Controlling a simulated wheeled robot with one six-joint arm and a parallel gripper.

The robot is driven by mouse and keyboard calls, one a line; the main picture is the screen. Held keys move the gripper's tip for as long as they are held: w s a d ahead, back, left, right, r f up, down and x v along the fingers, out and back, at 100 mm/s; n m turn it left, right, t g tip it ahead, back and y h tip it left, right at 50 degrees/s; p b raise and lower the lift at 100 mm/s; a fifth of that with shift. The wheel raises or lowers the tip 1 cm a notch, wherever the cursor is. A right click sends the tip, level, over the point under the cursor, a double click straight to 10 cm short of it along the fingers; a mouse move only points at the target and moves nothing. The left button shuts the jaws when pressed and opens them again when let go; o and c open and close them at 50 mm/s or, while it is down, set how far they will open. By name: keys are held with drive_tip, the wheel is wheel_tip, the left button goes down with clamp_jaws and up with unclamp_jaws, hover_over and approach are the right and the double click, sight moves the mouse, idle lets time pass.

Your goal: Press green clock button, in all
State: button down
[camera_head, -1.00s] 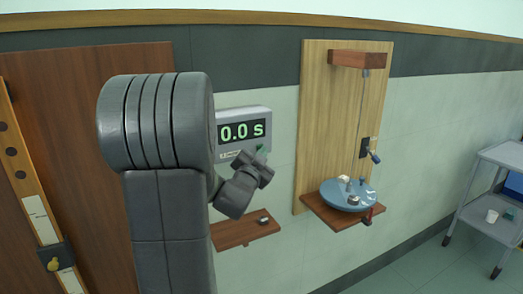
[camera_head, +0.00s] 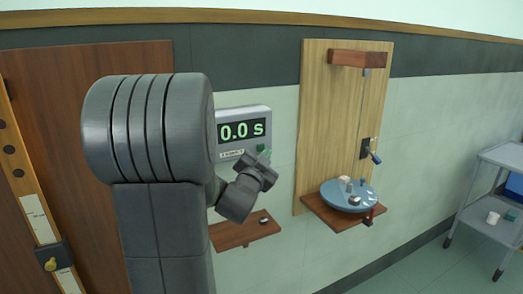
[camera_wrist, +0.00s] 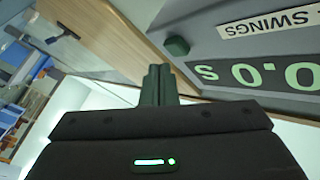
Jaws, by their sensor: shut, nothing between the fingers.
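The clock is a grey wall box (camera_head: 243,112) with a lit display reading 0.0 s and a small label below it. In the wrist view its face (camera_wrist: 215,45) appears turned over, with the word SWINGS on the label. The green button (camera_wrist: 177,45) stands out from the face beside the label. My gripper (camera_wrist: 158,70) is shut and empty, its fingertips just beside and below the button in the wrist picture. A gap shows between them in that picture; the depth between them is hard to judge. In the head view my wrist partly covers the clock's lower right corner.
A small wooden shelf (camera_head: 228,235) sits below the clock with a small object on it. To the right is a wooden panel (camera_head: 322,130) with a blue round dish (camera_head: 334,196) on a ledge. A grey cart (camera_head: 487,222) stands at far right.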

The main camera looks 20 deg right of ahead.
drive_tip(key=s+b, duration=0.1)
drive_tip(key=s, duration=0.1)
drive_tip(key=s+b, duration=0.1)
drive_tip(key=s, duration=0.2)
drive_tip(key=shift+d, duration=0.2)
drive_tip(key=shift+w, duration=0.2)
idle(0.4)
drive_tip(key=w+p, duration=0.2)
drive_tip(key=p, duration=0.1)
drive_tip(key=shift+a+r, duration=0.1)
drive_tip(key=shift+r, duration=0.1)
drive_tip(key=shift+s+p, duration=0.1)
drive_tip(key=shift+p, duration=0.6)
drive_tip(key=shift+s+d+f+b, duration=0.15)
drive_tip(key=shift+s+b, duration=0.6)
drive_tip(key=shift+s, duration=0.75)
drive_tip(key=shift+s+d+f+b, duration=0.1)
drive_tip(key=shift+s+b, duration=0.6)
drive_tip(key=shift+s, duration=0.75)
